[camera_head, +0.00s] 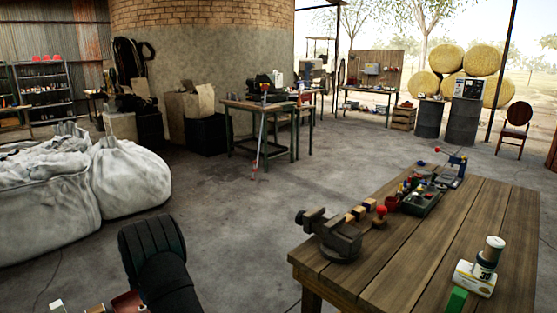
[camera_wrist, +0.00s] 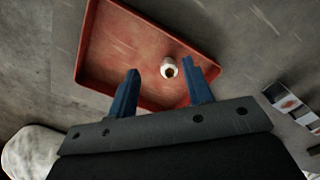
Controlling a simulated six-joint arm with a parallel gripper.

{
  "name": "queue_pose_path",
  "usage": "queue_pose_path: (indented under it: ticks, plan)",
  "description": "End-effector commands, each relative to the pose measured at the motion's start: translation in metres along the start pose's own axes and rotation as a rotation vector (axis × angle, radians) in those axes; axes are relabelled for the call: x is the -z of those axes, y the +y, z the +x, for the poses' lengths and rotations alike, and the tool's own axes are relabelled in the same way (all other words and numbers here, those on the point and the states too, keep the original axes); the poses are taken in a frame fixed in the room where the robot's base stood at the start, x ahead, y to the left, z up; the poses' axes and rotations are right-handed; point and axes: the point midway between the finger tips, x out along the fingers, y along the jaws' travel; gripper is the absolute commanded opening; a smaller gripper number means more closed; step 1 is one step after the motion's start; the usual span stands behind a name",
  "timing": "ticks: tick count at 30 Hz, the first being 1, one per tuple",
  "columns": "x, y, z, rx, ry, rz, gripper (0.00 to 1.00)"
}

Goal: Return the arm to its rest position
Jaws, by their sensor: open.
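My gripper (camera_wrist: 160,66) shows in the wrist view with its two blue fingers apart and nothing held between them. A red tray (camera_wrist: 118,42) with a raised rim lies beyond the fingers. A small white round object with a dark centre (camera_wrist: 169,68) shows in the tray, between the fingertips in the picture; I cannot tell how far it is from them. In the head view my black arm link (camera_head: 160,265) is at the lower left, left of the wooden table; my fingers are not visible there.
The wooden table (camera_head: 420,262) on the right bears a vise (camera_head: 335,238), a dark tool tray (camera_head: 422,200), a white-and-yellow container (camera_head: 475,278) and a green block (camera_head: 456,300). White sacks (camera_head: 128,180) stand left. Open concrete floor (camera_head: 225,205) lies between.

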Motion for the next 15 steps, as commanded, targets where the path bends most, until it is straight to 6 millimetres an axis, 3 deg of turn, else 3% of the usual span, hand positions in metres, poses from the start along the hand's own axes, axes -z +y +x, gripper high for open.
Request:
queue_pose_path:
  ticks: [13,15]
  plan:
    - [-0.078,0.011,-0.048,-0.001,0.0,0.003,0.46]
    - [-0.076,-0.003,-0.048,0.002,-0.001,-0.001,0.46]
